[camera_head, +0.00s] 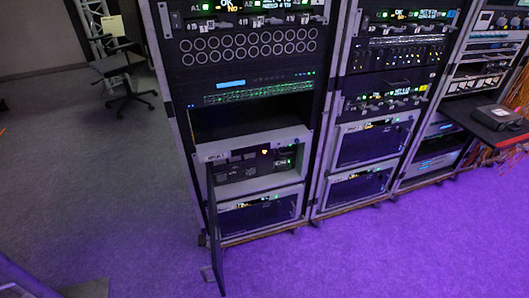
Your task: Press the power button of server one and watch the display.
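The left rack holds a grey-framed unit (252,162) low down, with small orange and green lights on its dark front. A narrow dark panel (216,240), perhaps its opened door seen edge-on, stands at its left side and reaches down near the floor. A second grey-framed unit (260,212) with a dark window sits below it. I cannot read which unit is server one, and I cannot make out a power button. A lit display (228,6) with green and orange text is at the top of the left rack. Neither gripper is in view.
A middle rack (372,145) and a right rack (455,120) stand to the right. A pull-out shelf (484,120) there carries a dark device (497,117). An office chair (123,75) stands at the back left. The carpet (100,190) in front and left is mostly clear.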

